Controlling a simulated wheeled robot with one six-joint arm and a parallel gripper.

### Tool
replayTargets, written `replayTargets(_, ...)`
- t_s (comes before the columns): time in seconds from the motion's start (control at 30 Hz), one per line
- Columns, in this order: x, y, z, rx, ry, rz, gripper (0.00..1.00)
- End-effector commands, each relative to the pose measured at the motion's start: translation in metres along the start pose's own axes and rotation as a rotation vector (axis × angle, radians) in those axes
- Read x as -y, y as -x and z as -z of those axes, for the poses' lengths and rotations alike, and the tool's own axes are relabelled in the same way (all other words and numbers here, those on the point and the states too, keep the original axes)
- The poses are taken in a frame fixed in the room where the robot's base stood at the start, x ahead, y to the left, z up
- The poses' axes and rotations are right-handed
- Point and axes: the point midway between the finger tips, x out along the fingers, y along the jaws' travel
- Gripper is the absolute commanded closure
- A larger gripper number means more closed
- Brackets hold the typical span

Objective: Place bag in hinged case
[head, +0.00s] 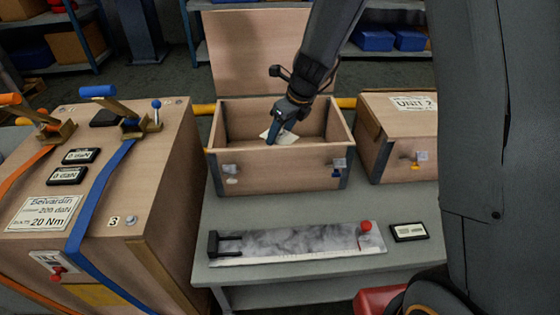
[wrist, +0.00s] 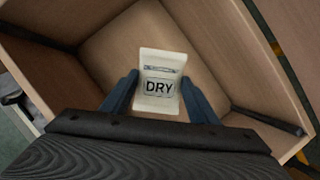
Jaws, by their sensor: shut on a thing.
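A small off-white bag (wrist: 160,78) marked "DRY" is between the two fingers of my gripper (wrist: 158,97) in the wrist view. In the head view my gripper (head: 281,132) reaches down inside the open hinged case (head: 270,169), and part of the bag (head: 265,136) shows beside the fingers. The case is a wooden box with its lid (head: 258,52) raised at the back. The wrist view shows the case's inner walls and floor (wrist: 190,40) around the bag. I cannot tell whether the bag touches the floor.
A closed wooden case (head: 400,135) labelled "UNIT 2" stands to the right. A large strapped crate (head: 120,190) stands at left. A grey plate with a ruler (head: 300,243) and a small display (head: 409,232) lie on the bench (head: 225,200) in front.

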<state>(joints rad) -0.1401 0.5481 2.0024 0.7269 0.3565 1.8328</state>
Motion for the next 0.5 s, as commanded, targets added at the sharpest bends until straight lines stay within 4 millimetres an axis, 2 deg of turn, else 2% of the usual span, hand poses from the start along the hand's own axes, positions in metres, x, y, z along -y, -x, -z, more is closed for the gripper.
replayTargets(0.03,0.000,-0.013,0.005,-0.003,-0.003,-0.002,0.70)
replayTargets(0.1,0.000,-0.025,0.010,-0.002,-0.002,-0.001,0.70)
replayTargets(0.5,0.002,-0.068,0.029,-0.002,-0.003,-0.001,0.70)
